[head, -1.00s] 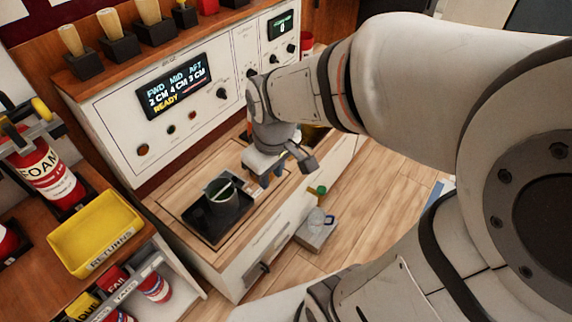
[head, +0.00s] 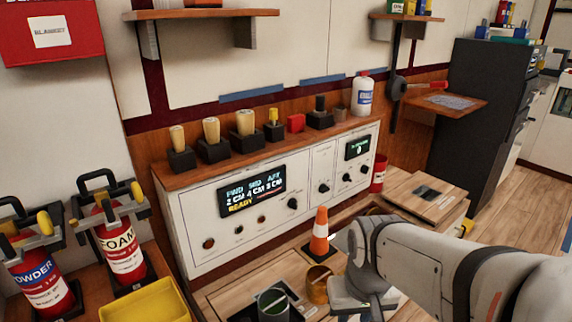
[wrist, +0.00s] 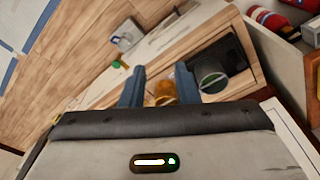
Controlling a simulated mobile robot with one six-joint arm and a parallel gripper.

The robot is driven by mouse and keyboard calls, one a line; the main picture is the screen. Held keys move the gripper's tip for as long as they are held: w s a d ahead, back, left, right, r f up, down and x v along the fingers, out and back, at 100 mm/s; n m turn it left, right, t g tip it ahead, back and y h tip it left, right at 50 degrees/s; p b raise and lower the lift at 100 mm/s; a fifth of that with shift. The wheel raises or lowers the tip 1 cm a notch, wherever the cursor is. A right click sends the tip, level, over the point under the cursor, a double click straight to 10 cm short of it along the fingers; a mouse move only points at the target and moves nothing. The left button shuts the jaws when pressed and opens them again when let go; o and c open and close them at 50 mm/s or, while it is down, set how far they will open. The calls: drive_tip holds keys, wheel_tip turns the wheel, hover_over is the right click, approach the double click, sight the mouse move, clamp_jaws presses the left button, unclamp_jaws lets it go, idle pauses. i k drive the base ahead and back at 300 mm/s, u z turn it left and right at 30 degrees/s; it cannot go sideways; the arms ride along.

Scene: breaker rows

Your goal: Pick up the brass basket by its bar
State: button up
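The brass basket (head: 318,287) stands on the wooden counter, to the right of a dark pot (head: 272,305) with a bar across its top. In the wrist view the brass basket (wrist: 165,92) shows between and beyond my two blue fingers, partly hidden by my gripper's body. My gripper (wrist: 159,78) is open, with a clear gap between the fingers. I cannot tell whether the fingers touch the basket or its bar. In the head view my gripper's body is beside the basket's right side, and its fingertips are not clear.
The dark pot (wrist: 211,82) sits on a black tray (wrist: 236,56) close to the basket. An orange cone (head: 319,238) stands just behind the basket. The control panel (head: 215,222) rises behind the counter. A yellow bin (head: 148,302) and fire extinguishers (head: 122,250) are at left.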

sight(316, 277)
drive_tip(key=u, duration=1.35)
drive_tip(key=k, duration=0.85)
drive_tip(key=z, duration=0.9)
drive_tip(key=i, duration=1)
drive_tip(key=z, duration=0.05)
